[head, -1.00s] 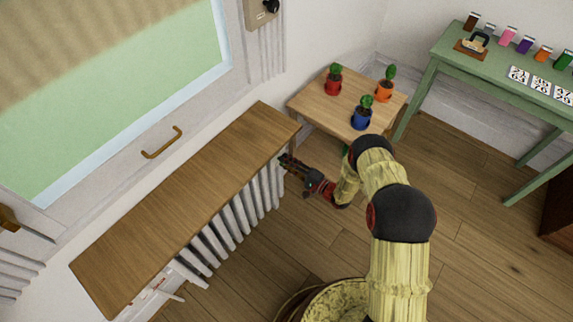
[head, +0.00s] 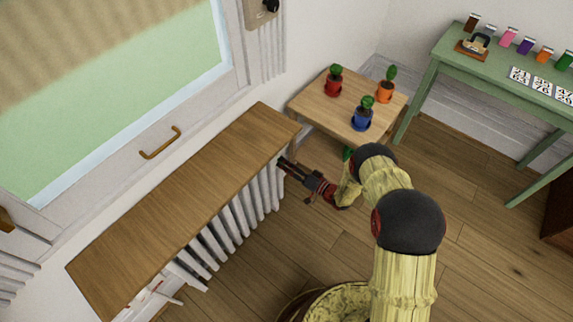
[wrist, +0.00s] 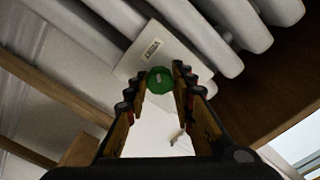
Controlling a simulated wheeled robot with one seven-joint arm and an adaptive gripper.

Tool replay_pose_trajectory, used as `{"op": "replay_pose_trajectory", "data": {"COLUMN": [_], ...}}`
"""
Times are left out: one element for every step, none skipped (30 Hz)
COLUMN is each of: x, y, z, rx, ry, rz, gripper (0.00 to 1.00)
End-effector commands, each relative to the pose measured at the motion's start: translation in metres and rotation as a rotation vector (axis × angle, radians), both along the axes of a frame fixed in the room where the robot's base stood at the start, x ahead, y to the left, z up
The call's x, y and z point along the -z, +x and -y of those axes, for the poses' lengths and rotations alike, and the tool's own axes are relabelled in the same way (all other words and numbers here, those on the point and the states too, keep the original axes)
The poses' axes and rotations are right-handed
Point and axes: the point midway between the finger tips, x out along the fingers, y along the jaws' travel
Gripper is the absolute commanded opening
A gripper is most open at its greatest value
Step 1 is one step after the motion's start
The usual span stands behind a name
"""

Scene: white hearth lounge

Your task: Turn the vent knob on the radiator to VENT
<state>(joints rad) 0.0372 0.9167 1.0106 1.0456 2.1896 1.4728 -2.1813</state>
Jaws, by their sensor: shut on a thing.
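The white ribbed radiator (head: 230,225) stands under a wooden shelf in the head view, and its ribs (wrist: 195,35) cross the top of the wrist view. The round green vent knob (wrist: 160,80) sits at the centre of the wrist view, with a small pale mark on its face. A pale plate reading VENT (wrist: 151,49) is just above it. My gripper (wrist: 159,78) is shut on the knob, one finger on each side. In the head view my gripper (head: 283,162) is at the radiator's far end, just below the shelf; the knob is hidden there.
The wooden shelf (head: 180,210) overhangs the radiator. A small wooden table (head: 335,112) with potted plants stands close beyond my gripper. A green table (head: 500,68) is at the right. The floor (head: 290,245) in front of the radiator is clear.

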Motion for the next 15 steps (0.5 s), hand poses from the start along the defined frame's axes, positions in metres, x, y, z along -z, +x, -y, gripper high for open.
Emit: {"op": "replay_pose_trajectory", "data": {"x": [0.0013,0.0014,0.0015,0.0016,0.0018,0.0018,0.0018,0.0018,0.0018,0.0017,0.0016,0.0016,0.0016,0.0016,0.0016], "y": [-0.0009,-0.0009,-0.0011,-0.0013,-0.0015,-0.0016,-0.0016,-0.0015,-0.0015,-0.0014,-0.0013,-0.0013,-0.0012,-0.0012,-0.0012], "z": [-0.0007,-0.0007,-0.0007,-0.0008,-0.0008,-0.0007,-0.0007,-0.0008,-0.0008,-0.0007,-0.0008,-0.0008,-0.0008,-0.0008,-0.0008], "rx": [-0.002,-0.001,-0.001,-0.001,-0.001,-0.001,-0.001,-0.001,-0.001,-0.001,-0.001,-0.001,-0.001,-0.001,-0.001], "ry": [-0.017,-0.027,-0.039,-0.047,-0.054,-0.063,-0.069,-0.074,-0.081,-0.085,-0.088,-0.091,-0.094,-0.096,-0.098], "rz": [0.017,0.031,0.046,0.056,0.065,0.076,0.084,0.091,0.099,0.104,0.108,0.113,0.116,0.118,0.12], "gripper": [0.0,0.0,0.0,0.0,0.0,0.0,0.0,0.0,0.0,0.0,0.0,0.0,0.0,0.0,0.0]}}
